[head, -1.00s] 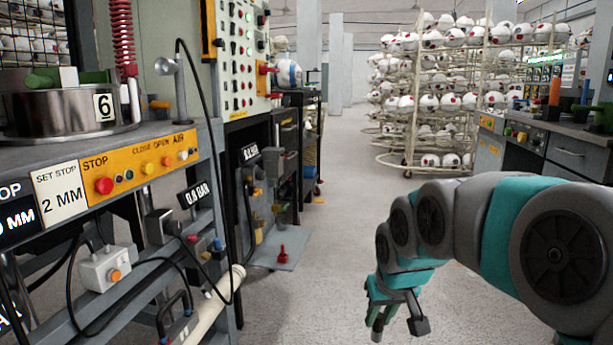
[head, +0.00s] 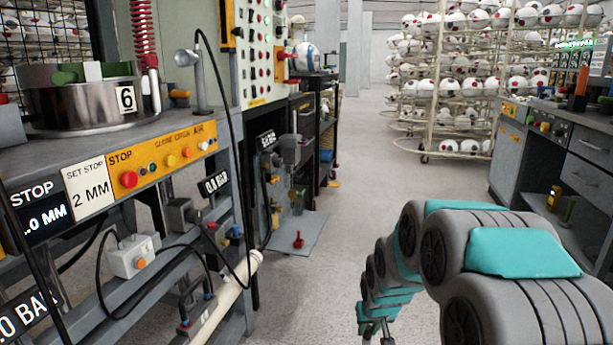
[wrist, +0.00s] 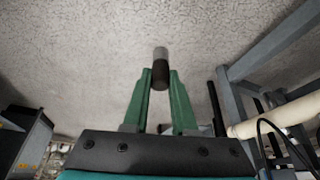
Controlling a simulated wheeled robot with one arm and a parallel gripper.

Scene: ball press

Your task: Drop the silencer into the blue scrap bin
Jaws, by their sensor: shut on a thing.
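My gripper (wrist: 160,85) is shut on the silencer (wrist: 161,58), a small cylinder with a light grey end and a black end. Its green fingers pinch the black part, and the grey end sticks out past the fingertips over the pale floor. In the head view, my gripper (head: 376,332) hangs at the bottom edge over the aisle, partly cut off; the silencer cannot be made out there. I cannot make out the blue scrap bin in either view.
A grey press bench (head: 130,155) with a yellow control strip stands on the left, a white tube (head: 232,292) along its lower rail. Racks of white balls (head: 460,85) stand at the back. A grey drawer bench (head: 570,150) is on the right. The aisle floor (head: 350,205) is clear.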

